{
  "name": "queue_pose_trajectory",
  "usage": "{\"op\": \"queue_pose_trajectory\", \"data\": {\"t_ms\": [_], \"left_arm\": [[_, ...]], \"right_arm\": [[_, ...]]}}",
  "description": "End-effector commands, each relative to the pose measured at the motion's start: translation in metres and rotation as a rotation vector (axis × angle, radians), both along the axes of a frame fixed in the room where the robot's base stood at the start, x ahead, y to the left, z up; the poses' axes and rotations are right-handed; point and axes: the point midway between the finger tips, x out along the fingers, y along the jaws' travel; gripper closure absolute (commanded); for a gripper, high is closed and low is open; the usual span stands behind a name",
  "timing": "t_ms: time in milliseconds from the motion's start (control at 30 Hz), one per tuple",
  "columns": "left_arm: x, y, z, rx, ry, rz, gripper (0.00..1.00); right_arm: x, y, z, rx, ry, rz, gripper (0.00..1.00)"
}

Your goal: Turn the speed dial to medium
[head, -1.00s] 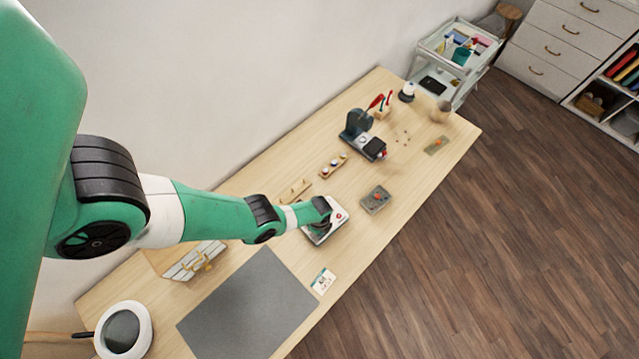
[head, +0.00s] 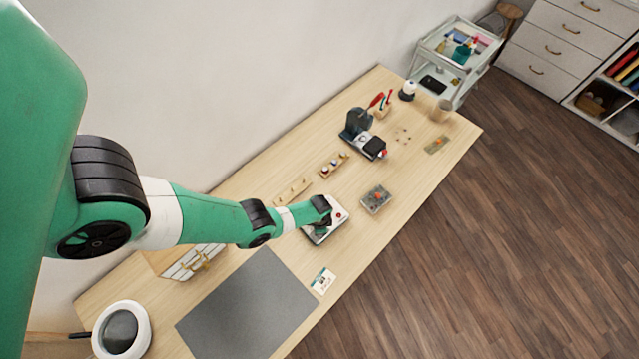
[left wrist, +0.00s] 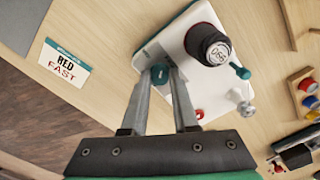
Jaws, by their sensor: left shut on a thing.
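A white machine (head: 341,222) sits on the table under my left gripper (head: 322,222). It also shows in the left wrist view (left wrist: 222,88), with a small teal knob (left wrist: 160,74) near one edge, which looks like the speed dial. My left gripper (left wrist: 158,78) is shut on this knob, its fingertips on either side. A light mark shows on the knob's top; the setting is hard to read. A red button (left wrist: 199,113) and a black-topped cylinder (left wrist: 208,45) are also on the machine. My right gripper is in no view.
A card reading RED FAST (left wrist: 64,63) lies beside the machine. A grey mat (head: 247,310) lies at the near left and a grey tray (head: 376,200) to the right. A spool rack (head: 333,165) and dark machine (head: 362,135) stand farther back.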

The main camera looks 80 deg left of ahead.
Motion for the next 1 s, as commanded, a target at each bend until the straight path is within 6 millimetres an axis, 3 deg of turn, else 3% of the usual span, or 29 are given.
{"op": "queue_pose_trajectory", "data": {"t_ms": [600,1000], "left_arm": [[-0.0005,0.0,-0.0009,0.001,0.0,0.565,1.0],[-0.0006,0.0,-0.001,0.001,0.0,0.782,1.0]], "right_arm": [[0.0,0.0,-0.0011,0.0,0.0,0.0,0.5],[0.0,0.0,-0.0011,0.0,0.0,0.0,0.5]]}}
